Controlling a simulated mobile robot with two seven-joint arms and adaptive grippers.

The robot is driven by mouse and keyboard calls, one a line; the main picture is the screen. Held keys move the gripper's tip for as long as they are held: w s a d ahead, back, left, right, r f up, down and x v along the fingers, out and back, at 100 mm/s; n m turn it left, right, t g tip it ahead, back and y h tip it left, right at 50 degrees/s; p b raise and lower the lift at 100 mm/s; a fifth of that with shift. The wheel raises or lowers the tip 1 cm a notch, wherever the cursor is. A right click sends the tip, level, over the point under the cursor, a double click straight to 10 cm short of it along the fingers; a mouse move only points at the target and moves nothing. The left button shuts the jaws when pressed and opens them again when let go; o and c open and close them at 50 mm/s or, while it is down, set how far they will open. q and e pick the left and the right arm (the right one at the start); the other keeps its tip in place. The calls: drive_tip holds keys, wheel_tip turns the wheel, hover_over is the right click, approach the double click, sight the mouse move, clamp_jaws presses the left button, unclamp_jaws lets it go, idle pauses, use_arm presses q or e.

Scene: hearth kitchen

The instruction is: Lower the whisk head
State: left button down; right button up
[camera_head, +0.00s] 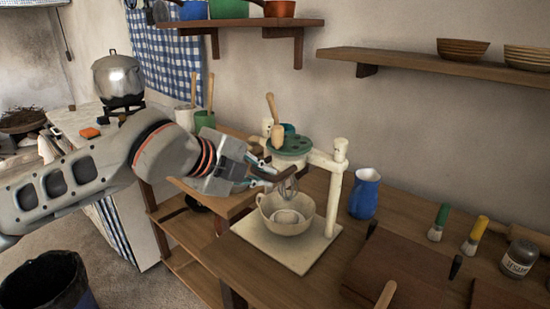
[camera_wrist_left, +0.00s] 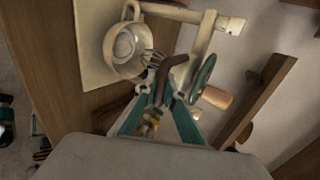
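The cream whisk stand has an upright post (camera_head: 335,185), a green wheel (camera_head: 289,146) and a wire whisk (camera_head: 287,188). The whisk hangs over a cream bowl (camera_head: 272,217) holding something pale. In the left wrist view the whisk (camera_wrist_left: 152,58) points towards the bowl (camera_wrist_left: 112,60). My left gripper (camera_head: 261,171) is at the near left side of the head, above the bowl. A curved brown lever (camera_wrist_left: 165,78) lies between its fingertips (camera_wrist_left: 161,93). The fingers are drawn close around the lever, but firm contact is unclear. My right gripper is out of view.
The stand's cream base board (camera_head: 262,238) rests on the wooden table. A blue jug (camera_head: 365,193) stands to the right, with brushes (camera_head: 474,236) and a jar (camera_head: 519,258) beyond. A wall shelf (camera_head: 410,62) hangs above. A pot (camera_head: 118,80) stands at the back left.

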use_arm(q)
wheel_tip(320, 180, down, 8)
drive_tip(key=b, duration=0.2)
drive_tip(key=shift+b, duration=0.4)
drive_tip(key=c, duration=2)
unclamp_jaws()
drive_tip(key=shift+r, duration=0.15)
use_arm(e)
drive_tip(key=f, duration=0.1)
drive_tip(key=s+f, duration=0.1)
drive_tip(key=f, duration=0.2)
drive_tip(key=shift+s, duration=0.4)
use_arm(q)
drive_tip(key=p+v, duration=0.3)
drive_tip(key=v, duration=0.4)
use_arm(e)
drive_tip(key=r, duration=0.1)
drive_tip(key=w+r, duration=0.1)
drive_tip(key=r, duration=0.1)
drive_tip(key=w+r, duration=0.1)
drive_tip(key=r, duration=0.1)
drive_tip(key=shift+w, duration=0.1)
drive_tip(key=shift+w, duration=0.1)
